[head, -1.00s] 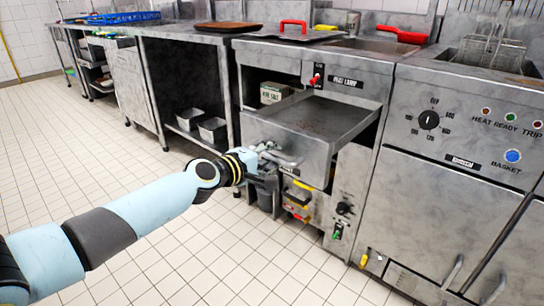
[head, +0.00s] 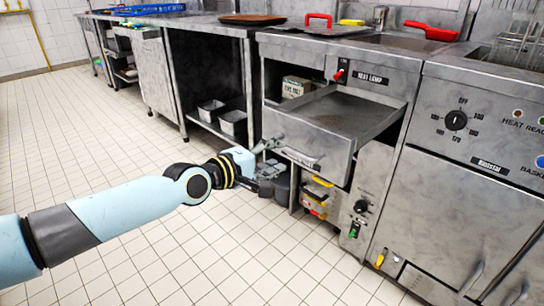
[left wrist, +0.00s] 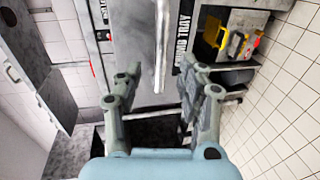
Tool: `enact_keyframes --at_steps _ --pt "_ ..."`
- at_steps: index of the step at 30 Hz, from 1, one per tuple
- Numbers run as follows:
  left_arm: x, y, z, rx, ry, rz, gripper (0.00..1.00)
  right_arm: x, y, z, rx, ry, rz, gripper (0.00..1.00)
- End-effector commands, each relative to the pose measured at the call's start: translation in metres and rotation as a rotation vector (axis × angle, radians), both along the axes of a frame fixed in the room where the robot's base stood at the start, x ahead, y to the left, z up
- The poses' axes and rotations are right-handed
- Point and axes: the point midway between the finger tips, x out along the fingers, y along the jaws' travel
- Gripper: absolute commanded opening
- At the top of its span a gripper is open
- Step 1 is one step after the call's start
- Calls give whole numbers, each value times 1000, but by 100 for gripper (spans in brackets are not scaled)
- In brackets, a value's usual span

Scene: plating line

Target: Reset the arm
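My left arm comes in from the left in the head view, and its gripper (head: 272,166) is at the left of the pulled-out grey metal drawer (head: 320,133). The handle also shows in the head view (head: 302,160). My right gripper is in neither view.
The fryer unit (head: 450,210) stands to the right. An open shelf with metal containers (head: 233,123) is left of the drawer. Yellow-handled items (head: 320,190) sit below it. A red-handled pan (head: 430,31) is on the counter. The tiled floor (head: 190,260) at the left is clear.

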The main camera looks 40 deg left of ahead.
Motion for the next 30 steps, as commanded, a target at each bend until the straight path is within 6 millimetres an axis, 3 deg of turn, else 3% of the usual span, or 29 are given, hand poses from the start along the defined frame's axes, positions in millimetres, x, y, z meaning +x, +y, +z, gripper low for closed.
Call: enact_keyframes --at_steps 24,26,29,30 --pt "-12 -5 0 -20 10 5 39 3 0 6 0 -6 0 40" --pt "-20 -5 -16 -34 44 22 39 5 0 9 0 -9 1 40" --pt "-42 -1 -66 -21 145 58 39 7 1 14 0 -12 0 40" --pt "-57 1 -92 12 201 65 39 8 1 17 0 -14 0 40"
